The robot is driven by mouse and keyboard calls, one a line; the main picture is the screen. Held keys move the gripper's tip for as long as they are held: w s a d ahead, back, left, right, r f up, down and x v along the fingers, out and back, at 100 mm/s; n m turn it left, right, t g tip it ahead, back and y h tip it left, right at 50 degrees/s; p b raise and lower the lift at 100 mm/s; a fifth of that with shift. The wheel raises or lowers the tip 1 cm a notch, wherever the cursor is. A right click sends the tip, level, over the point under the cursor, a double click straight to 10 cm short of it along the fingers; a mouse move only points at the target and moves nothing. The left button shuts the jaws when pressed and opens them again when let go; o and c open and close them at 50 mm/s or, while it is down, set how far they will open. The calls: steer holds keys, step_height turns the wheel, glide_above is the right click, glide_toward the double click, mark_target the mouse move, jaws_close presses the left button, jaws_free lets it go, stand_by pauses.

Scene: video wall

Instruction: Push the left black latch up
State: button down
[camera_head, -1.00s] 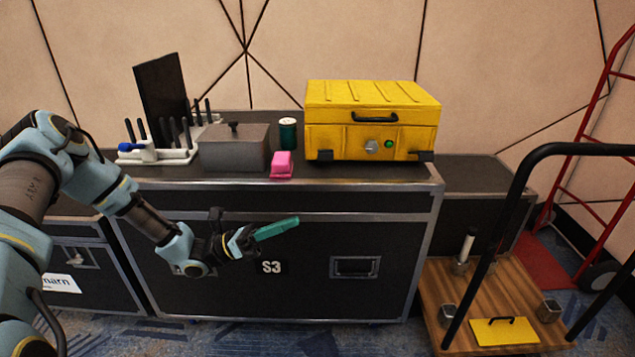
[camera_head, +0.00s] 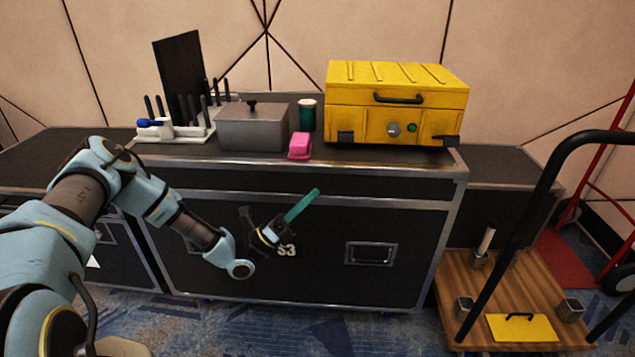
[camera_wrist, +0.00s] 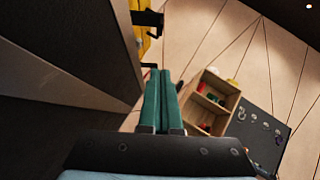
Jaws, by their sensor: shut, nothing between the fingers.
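The yellow case (camera_head: 397,85) stands on the black flight case (camera_head: 330,180), its front towards me. The left black latch (camera_head: 345,137) sits low on its front left. A second black latch (camera_head: 446,141) is at the lower right. My gripper (camera_head: 315,192) is shut and empty, in front of the flight case, below and left of the left latch, apart from it. Its green fingers point up and right. In the wrist view, the shut fingers (camera_wrist: 161,73) show side by side. Part of the yellow case (camera_wrist: 139,22) shows there, with black parts I cannot tell apart.
A pink block (camera_head: 300,145), a green-black can (camera_head: 307,114), a grey lidded box (camera_head: 252,127) and a white rack (camera_head: 180,133) stand left of the case. A wooden cart (camera_head: 525,275) with a black rail is at the right. The space before the left latch looks clear.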

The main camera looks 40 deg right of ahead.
mark_target(345, 137)
steer(key=p+x, duration=0.1)
steer(key=x, duration=0.7)
steer(key=shift+s+d+r, duration=0.1)
steer(key=shift+d+r, duration=0.05)
steer(key=shift+r, duration=0.1)
steer(key=shift+w+d+r+p, duration=0.2)
steer(key=shift+w+r, duration=0.05)
steer(key=shift+r, duration=0.3)
steer(key=shift+w+d+r+p, duration=0.15)
steer(key=shift+w+r, duration=0.1)
steer(key=shift+r, duration=0.3)
steer(key=shift+w+d+r, duration=0.25)
steer(key=shift+r, duration=0.35)
steer(key=shift+r, duration=0.1)
